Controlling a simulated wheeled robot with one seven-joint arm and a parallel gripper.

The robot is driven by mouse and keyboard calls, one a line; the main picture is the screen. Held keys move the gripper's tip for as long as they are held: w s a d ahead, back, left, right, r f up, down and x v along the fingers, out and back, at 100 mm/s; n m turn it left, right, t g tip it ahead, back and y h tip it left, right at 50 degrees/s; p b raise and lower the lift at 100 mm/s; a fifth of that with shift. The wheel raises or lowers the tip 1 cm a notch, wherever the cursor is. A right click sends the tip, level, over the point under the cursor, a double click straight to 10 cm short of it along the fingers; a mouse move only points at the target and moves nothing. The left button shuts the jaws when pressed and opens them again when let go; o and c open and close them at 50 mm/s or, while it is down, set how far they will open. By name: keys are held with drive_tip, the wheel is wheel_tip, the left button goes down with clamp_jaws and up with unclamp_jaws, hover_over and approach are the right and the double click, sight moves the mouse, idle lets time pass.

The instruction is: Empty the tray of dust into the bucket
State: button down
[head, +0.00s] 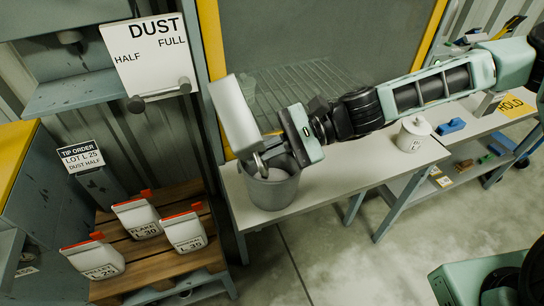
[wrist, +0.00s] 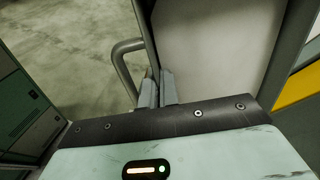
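The pale tray (head: 233,112) is tipped steeply, almost on end, above the grey bucket (head: 272,190) at the left end of the bench. In the wrist view the tray (wrist: 215,45) fills the upper middle, with its grey loop handle (wrist: 124,75) at its left. My gripper (head: 270,152) is at the tray's lower end, over the bucket's mouth. The bucket stands upright. Its inside is partly hidden by the tray and gripper, and I cannot tell how much dust is in either.
A white panel (head: 150,55) marked DUST, HALF and FULL has a grey bar handle. A sign (head: 82,156) reads TIP ORDER, LOT L 25, DUST HALF. Several labelled bags stand on a wooden pallet (head: 165,262). A lidded white pot (head: 414,134) and blue item share the bench (head: 335,172).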

idle(0.3)
drive_tip(key=shift+d+f+y+b, duration=0.1)
drive_tip(key=shift+d+y+b, duration=0.1)
drive_tip(key=shift+y+b, duration=0.6)
drive_tip(key=shift+d+r+g+y+b, duration=0.15)
drive_tip(key=shift+r+g+y+b, duration=0.15)
drive_tip(key=shift+r+y+b, duration=0.1)
drive_tip(key=shift+w+d+f+y+b, duration=0.15)
drive_tip(key=shift+f+y+b, duration=0.1)
drive_tip(key=shift+y+b, duration=0.25)
drive_tip(key=shift+d+r+y+b, duration=0.25)
drive_tip(key=shift+r+y+b, duration=0.05)
drive_tip(key=shift+y+b, duration=0.3)
drive_tip(key=shift+f, duration=0.1)
